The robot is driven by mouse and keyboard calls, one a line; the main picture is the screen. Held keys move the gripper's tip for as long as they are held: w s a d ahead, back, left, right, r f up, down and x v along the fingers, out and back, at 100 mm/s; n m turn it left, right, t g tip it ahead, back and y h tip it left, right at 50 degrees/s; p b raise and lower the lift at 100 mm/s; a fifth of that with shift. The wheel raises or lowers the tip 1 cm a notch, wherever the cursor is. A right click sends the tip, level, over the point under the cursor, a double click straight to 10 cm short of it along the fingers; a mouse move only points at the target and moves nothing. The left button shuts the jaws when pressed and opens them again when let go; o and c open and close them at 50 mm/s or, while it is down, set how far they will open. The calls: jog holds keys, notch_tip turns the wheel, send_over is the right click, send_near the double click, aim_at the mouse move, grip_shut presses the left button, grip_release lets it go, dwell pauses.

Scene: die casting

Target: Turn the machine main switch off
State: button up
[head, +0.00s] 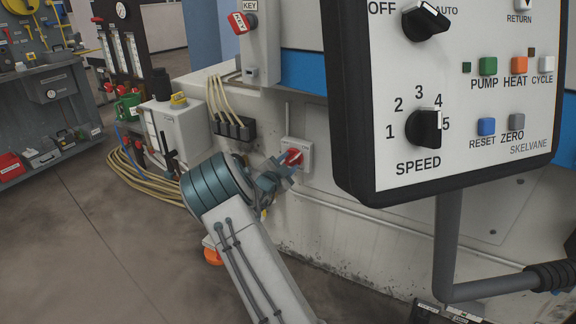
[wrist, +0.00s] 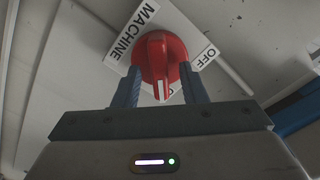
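The machine main switch is a red rotary knob (wrist: 161,58) on a white plate (wrist: 172,22) marked MACHINE and OFF in the wrist view. The knob's grip bar stands near upright in that view, with a white mark at its lower end; the OFF label (wrist: 207,57) lies to the right of it. In the head view the red knob (head: 293,156) is partly hidden by my gripper (head: 286,166). My gripper's two fingers (wrist: 160,85) stand on either side of the knob, with a gap between them. I cannot tell whether either finger touches it.
A control panel (head: 389,120) with a speed dial and buttons hangs close at the right on a grey pipe arm (head: 450,245). Cables (head: 222,100) enter a black block left of the switch. A coiled hose (head: 135,175) lies on the floor. A red key switch (head: 240,22) is above.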

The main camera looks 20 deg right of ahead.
grip_shut()
dwell(0.3)
jog(key=n+p, duration=0.2)
jog(key=n, duration=0.1)
jog(key=shift+r+n, duration=0.15)
jog(key=shift+n, duration=0.25)
jog(key=n+p, duration=0.3)
jog(key=n, duration=0.2)
jog(key=shift+w+a+n, duration=0.1)
jog(key=shift+n, duration=0.2)
jog(key=n+p, duration=0.2)
jog(key=n, duration=0.2)
jog(key=shift+w, duration=0.1)
jog(key=shift+a+n+p, duration=0.1)
jog(key=shift+n+p, duration=0.55)
jog(key=shift+n, duration=1.55)
jog(key=shift+f, duration=0.2)
